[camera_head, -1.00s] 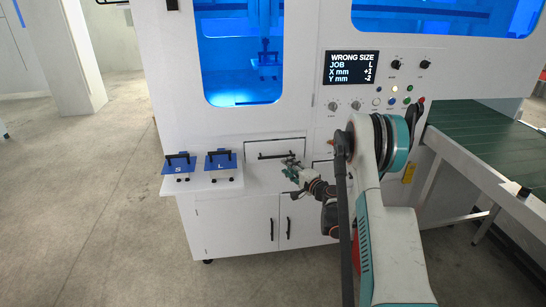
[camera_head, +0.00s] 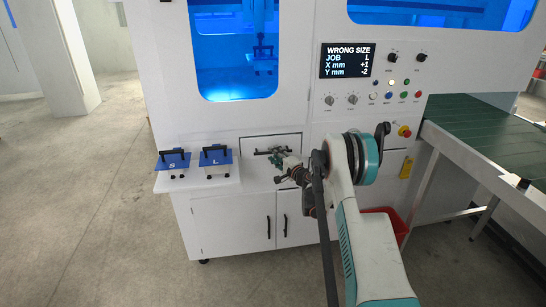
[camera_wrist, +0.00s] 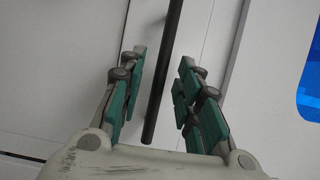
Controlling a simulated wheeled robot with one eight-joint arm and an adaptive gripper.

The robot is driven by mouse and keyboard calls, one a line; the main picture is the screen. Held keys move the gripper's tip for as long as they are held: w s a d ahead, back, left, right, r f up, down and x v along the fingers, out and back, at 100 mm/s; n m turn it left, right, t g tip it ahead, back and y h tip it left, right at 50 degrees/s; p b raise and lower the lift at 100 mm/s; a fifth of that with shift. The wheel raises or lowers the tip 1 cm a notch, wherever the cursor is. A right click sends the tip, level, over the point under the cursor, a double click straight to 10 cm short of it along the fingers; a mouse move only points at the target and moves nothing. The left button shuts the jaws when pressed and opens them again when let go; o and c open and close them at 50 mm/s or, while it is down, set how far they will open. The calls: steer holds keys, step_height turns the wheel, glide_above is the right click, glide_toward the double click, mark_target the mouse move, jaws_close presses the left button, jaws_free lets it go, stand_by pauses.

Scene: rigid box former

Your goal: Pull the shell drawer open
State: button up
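The shell drawer (camera_head: 292,141) is a white front panel set in the white machine below the blue-lit window. It looks flush with the machine. Its black bar handle (camera_head: 262,152) is partly hidden by my gripper (camera_head: 279,161) in the head view. In the wrist view the handle (camera_wrist: 165,75) runs lengthwise between the green-padded fingers of my gripper (camera_wrist: 160,95). The fingers are open, with a visible gap on each side of the bar.
A side shelf (camera_head: 200,184) holds two blue plates marked S (camera_head: 172,162) and L (camera_head: 215,158) left of the drawer. Cabinet doors (camera_head: 235,222) are below. A control panel, its screen (camera_head: 347,61) reading "WRONG SIZE", a red bin (camera_head: 398,228) and a green conveyor (camera_head: 480,135) are to the right.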

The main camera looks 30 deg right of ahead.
steer(key=shift+w+a, duration=0.1)
steer(key=shift+w, duration=1.1)
